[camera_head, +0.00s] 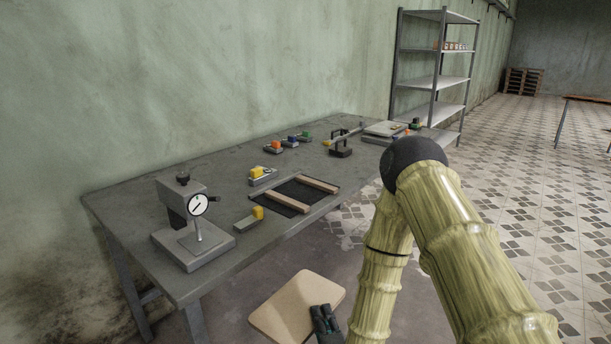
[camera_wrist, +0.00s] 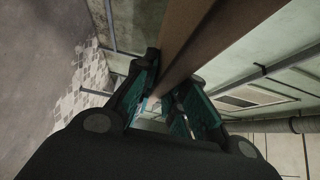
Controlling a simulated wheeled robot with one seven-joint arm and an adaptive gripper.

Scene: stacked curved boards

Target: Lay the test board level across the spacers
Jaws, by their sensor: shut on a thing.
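The test board (camera_head: 292,308) is a pale tan, square-looking board with rounded corners in the head view. My gripper (camera_head: 322,312) is shut on its right edge and holds it in front of the table, clear of the tabletop. In the wrist view the board (camera_wrist: 205,40) shows as a brown strip running up from between my gripper's fingers (camera_wrist: 160,103). The two spacers are wooden strips, one nearer (camera_head: 287,200) and one farther (camera_head: 320,184), lying apart and roughly parallel on a black mat (camera_head: 298,191) on the table. Nothing lies across them.
A dial gauge on a stand (camera_head: 192,235) stands at the table's near left. Small coloured items (camera_head: 290,141), a black fixture (camera_head: 341,143) and a scale-like box (camera_head: 384,131) stand farther back.

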